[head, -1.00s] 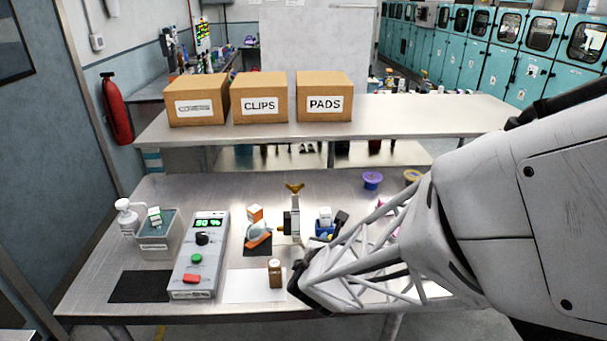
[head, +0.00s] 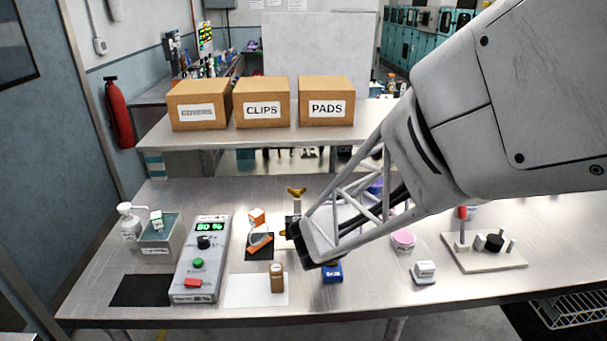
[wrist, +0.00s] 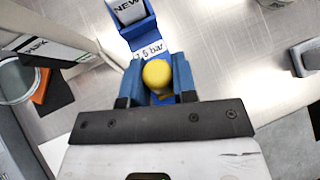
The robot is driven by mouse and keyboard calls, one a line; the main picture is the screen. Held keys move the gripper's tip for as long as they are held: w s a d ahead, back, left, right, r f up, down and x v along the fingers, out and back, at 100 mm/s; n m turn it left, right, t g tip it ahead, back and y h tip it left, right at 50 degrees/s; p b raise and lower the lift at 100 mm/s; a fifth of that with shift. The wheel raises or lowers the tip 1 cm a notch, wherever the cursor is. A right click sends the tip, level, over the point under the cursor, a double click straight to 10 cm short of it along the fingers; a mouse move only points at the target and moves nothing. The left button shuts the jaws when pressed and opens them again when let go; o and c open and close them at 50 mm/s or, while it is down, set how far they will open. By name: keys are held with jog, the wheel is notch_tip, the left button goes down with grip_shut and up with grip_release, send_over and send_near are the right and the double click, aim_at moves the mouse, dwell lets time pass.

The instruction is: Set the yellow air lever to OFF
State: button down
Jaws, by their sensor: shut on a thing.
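In the wrist view a rounded yellow knob (wrist: 157,74), which looks like the end of the air lever, sits between the blue fingers of my gripper (wrist: 158,82). The fingers are shut on it. A label reading about "1.5 bar" (wrist: 149,50) lies just beyond it; no OFF mark is readable. In the head view my gripper (head: 296,232) is beside the upright stand with a gold winged top (head: 297,192). My wrist hides the knob and most of the fixture there.
A blue holder marked NEW (wrist: 132,25) is just beyond the fingers. A pink tub (head: 403,240) and a white block (head: 424,272) are to the right.

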jog(key=shift+w+f+g, duration=0.15)
jog(key=shift+w+g, duration=0.15)
jog(key=shift+g, duration=0.4)
jog(key=c, duration=0.9)
grip_release()
jog(key=v, duration=0.7)
jog(key=shift+s+r, duration=0.25)
jog(key=shift+r, duration=0.05)
